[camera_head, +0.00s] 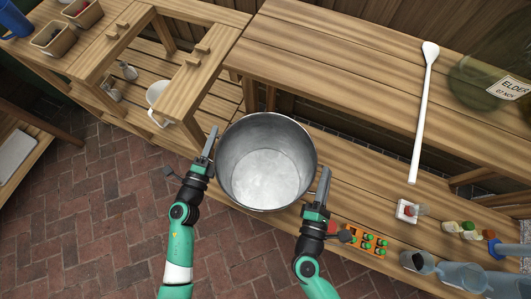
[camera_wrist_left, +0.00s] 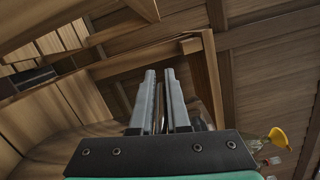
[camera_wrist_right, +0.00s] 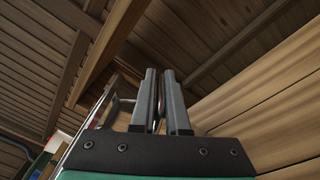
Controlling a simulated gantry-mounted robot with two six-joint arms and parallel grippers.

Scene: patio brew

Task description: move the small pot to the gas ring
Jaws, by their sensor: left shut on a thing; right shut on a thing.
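The metal pot (camera_head: 262,165), open-topped and pale grey inside, is upright in the middle of the head view. I take it as the small pot. My left gripper (camera_head: 210,143) is at its left side and my right gripper (camera_head: 322,186) at its right side, both shut on the pot. The left wrist view shows the left fingers (camera_wrist_left: 166,100) nearly together, and the right wrist view shows the right fingers (camera_wrist_right: 160,100) likewise; the gripped parts are mostly hidden. I cannot make out a gas ring in any view. What is beneath the pot is hidden.
A raised wooden shelf (camera_head: 350,75) runs behind the pot, bearing a long white paddle (camera_head: 425,110) and a large glass vessel (camera_head: 490,75). Small bottles in an orange holder (camera_head: 355,237) and clear jugs (camera_head: 463,275) stand right.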

